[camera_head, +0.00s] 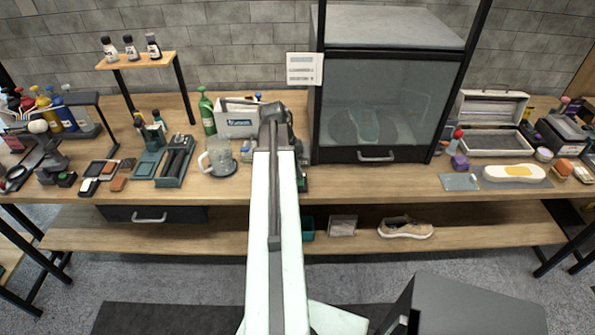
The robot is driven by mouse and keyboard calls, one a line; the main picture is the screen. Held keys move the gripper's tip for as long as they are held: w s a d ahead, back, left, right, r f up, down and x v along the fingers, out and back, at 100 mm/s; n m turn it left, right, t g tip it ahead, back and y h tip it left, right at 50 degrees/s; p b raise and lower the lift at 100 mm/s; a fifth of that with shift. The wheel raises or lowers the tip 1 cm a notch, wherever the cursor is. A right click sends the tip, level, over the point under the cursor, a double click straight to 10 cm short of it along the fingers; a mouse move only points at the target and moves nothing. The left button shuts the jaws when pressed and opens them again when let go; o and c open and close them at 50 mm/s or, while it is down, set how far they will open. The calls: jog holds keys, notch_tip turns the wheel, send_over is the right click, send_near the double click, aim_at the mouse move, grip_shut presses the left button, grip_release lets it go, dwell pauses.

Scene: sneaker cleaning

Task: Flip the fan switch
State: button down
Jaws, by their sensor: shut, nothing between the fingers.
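I cannot pick out a fan switch with certainty. A glass-fronted cabinet (385,100) with a black frame stands on the bench, with round fan-like shapes dim behind the glass. A small white panel (304,69) with dark lines is at the cabinet's upper left edge; its details are too small to read. My gripper (272,112) is at the far end of my raised arm, left of the cabinet and below the panel in the picture. It is shut and appears empty. My arm hides part of the bench, and the fingertips are small and partly hidden.
A white box (238,118), a green bottle (207,112) and a glass mug (220,157) stand left of my gripper. A shoe (405,228) lies on the lower shelf.

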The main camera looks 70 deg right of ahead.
jog(key=shift+d+f+b, duration=0.15)
jog(key=shift+f+b, duration=0.3)
jog(key=shift+r, duration=0.3)
jog(key=shift+a, duration=0.25)
jog(key=shift+s+a+r+p, duration=0.15)
jog(key=shift+s+a+p, duration=0.15)
jog(key=shift+a+p, duration=0.25)
jog(key=shift+r, duration=0.1)
